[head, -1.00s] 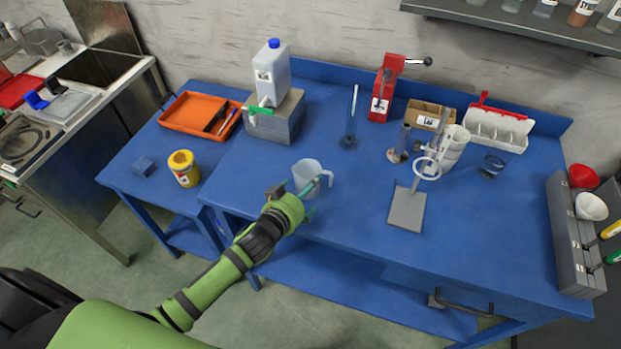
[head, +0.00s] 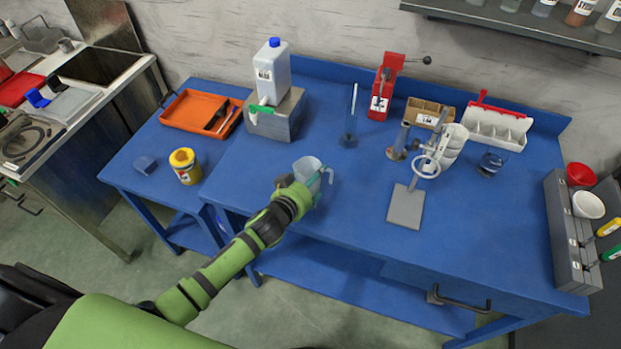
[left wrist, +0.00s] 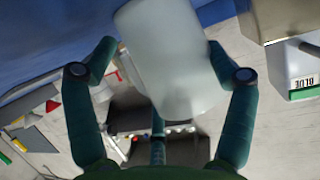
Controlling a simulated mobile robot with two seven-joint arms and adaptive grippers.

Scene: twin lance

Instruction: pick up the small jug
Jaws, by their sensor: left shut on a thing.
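The small jug (head: 306,168) is a pale translucent vessel with a handle on its right side. It stands near the front edge of the blue bench in the head view. My left gripper (head: 312,186) is at the jug, shut on it. In the left wrist view the jug (left wrist: 168,60) fills the space between the two green fingers of my left gripper (left wrist: 165,62). The gripper hides the jug's lower part in the head view, so I cannot tell whether its base touches the bench. My right gripper is not in view.
A metal block (head: 277,118) carrying a white canister (head: 272,75) stands behind the jug. A yellow jar (head: 186,170) is on the lower left table. The bench between jug and ring stand is clear.

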